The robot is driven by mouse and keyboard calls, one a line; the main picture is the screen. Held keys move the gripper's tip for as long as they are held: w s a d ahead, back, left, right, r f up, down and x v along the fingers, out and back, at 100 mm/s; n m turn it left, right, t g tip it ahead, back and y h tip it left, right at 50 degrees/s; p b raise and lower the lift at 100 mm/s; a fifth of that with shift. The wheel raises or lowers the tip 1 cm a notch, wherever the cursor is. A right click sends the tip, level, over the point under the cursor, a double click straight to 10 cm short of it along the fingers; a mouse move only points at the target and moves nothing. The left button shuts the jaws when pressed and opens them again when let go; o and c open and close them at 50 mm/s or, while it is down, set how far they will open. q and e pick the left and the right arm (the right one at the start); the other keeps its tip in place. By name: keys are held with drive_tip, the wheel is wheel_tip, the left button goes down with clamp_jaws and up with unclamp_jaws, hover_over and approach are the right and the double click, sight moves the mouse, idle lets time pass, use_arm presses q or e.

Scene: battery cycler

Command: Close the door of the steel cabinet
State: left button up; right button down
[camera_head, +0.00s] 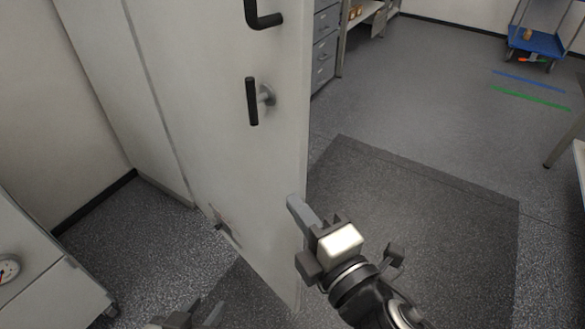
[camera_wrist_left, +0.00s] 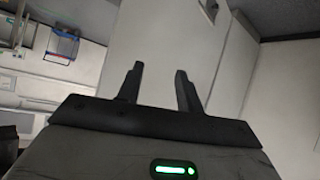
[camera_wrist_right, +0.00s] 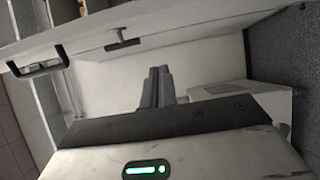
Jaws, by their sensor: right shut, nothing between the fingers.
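The pale door (camera_head: 225,150) of the steel cabinet stands upright in the middle of the head view, with a black lever handle (camera_head: 252,101) and a black bent handle (camera_head: 264,16) on the face towards me. My right gripper (camera_head: 298,208) is shut and empty, low at the door's right edge; I cannot tell if it touches. Its closed fingers show in the right wrist view (camera_wrist_right: 156,86), in front of a pale surface. My left gripper (camera_head: 195,316) is at the bottom of the head view, left of the door edge. The left wrist view shows its fingers (camera_wrist_left: 160,86) apart and empty.
A pale wall (camera_head: 40,100) stands at the left. A white unit with a gauge (camera_head: 8,269) is at the lower left. Grey drawers (camera_head: 325,45) stand behind the door. A dark mat (camera_head: 430,220) and open floor lie to the right, with a blue cart (camera_head: 537,42) far off.

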sight(293, 163)
drive_tip(key=shift+w+a+p, duration=0.15)
drive_tip(key=shift+w+p, duration=0.65)
drive_tip(key=shift+w, duration=4.35)
